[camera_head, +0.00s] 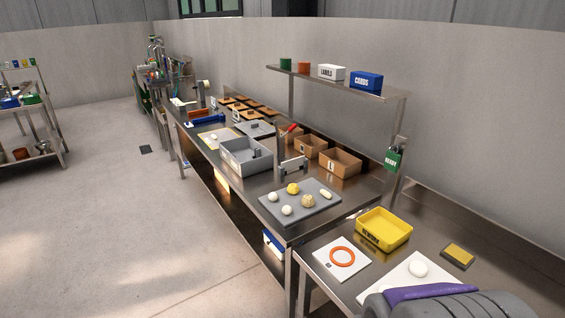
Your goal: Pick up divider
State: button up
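I cannot tell for certain which thing is the divider. A small grey metal piece with a raised frame (292,166) stands upright on the long steel table, behind the grey tray (270,207). A grey open bin (245,160) stands left of it, with a small dark upright piece at its right side. A flat grey plate (256,129) lies behind the bin. My gripper is not in view; a grey and purple rounded part at the bottom right may be mine.
The tray bears several dough pieces. Brown boxes (341,163) line the table's back under a shelf (340,82). A yellow bin (384,229), a white card with an orange ring (342,257) and a white board are on the near table.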

aim_at(291, 164)
jog(key=i+j+u, duration=0.1)
jog(key=u, duration=0.3)
jog(key=i+u, duration=0.35)
jog(key=i, duration=1.7)
jog(key=i+z, duration=0.4)
jog(key=i+j+z, duration=0.15)
jog(key=z, duration=0.2)
jog(key=i+j+z, duration=0.2)
jog(key=z, duration=0.2)
jog(key=i+z, duration=0.1)
jog(key=z, duration=0.35)
